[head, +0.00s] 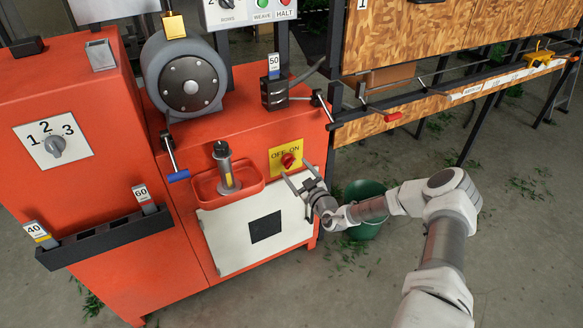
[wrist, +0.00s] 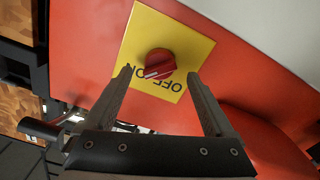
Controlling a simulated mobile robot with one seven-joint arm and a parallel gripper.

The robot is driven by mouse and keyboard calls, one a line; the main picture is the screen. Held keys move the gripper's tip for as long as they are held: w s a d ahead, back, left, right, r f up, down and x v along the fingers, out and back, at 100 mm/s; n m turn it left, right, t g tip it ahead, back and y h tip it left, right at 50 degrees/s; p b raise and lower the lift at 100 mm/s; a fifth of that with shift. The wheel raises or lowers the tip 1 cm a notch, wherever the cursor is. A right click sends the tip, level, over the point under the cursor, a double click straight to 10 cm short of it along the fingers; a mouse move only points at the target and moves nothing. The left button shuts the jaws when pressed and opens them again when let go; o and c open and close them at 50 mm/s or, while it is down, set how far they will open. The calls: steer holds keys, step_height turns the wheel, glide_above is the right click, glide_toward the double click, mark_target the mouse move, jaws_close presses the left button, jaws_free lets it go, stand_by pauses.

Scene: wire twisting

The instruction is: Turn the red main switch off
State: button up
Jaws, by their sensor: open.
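The red main switch (head: 288,161) is a rotary knob on a yellow plate (head: 278,170) lettered OFF and ON, on the front of the orange machine. The knob (wrist: 160,62) also shows in the wrist view on its plate (wrist: 150,25), with the lettering upside down. A pale mark on the knob slants toward the lower left there, on the ON side. My gripper (head: 296,171) is just in front of the plate. In the wrist view my gripper (wrist: 160,72) is open, with one finger on each side of the knob. I cannot tell whether either finger touches it.
The orange machine carries a red tray (head: 256,187) with an upright post (head: 224,166) left of the switch. A white panel (head: 225,230) lies below. A green bucket (head: 366,190) stands on the floor behind my arm.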

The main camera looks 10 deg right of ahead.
mark_target(291, 164)
steer(key=shift+x, duration=1.75)
steer(key=c, duration=1.3)
